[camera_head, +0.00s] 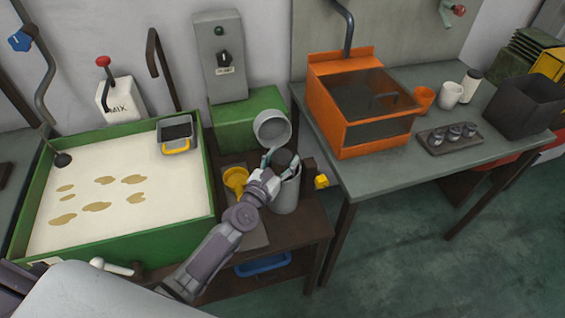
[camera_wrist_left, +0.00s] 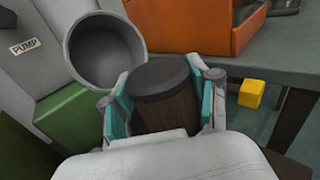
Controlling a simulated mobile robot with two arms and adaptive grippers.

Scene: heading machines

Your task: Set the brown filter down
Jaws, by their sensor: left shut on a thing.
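The brown filter (camera_wrist_left: 160,98) is a dark brown cylinder with a darker, flat top. In the left wrist view it stands between the two teal-padded fingers of my left gripper (camera_wrist_left: 165,100), which is shut on it. In the head view, the filter (camera_head: 285,158) shows at the end of my left arm, over a grey cylindrical canister (camera_head: 286,195) on the brown bench. I cannot tell whether the filter touches the canister. My right gripper is not in view.
A grey open pipe mouth (camera_head: 272,127) is just behind the filter. A yellow funnel-like cup (camera_head: 236,180) is left of the gripper, and a yellow block (camera_head: 321,182) is to its right. The green-rimmed vat (camera_head: 205,150) lies left; the grey table (camera_head: 375,178) with an orange box (camera_head: 340,130) lies right.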

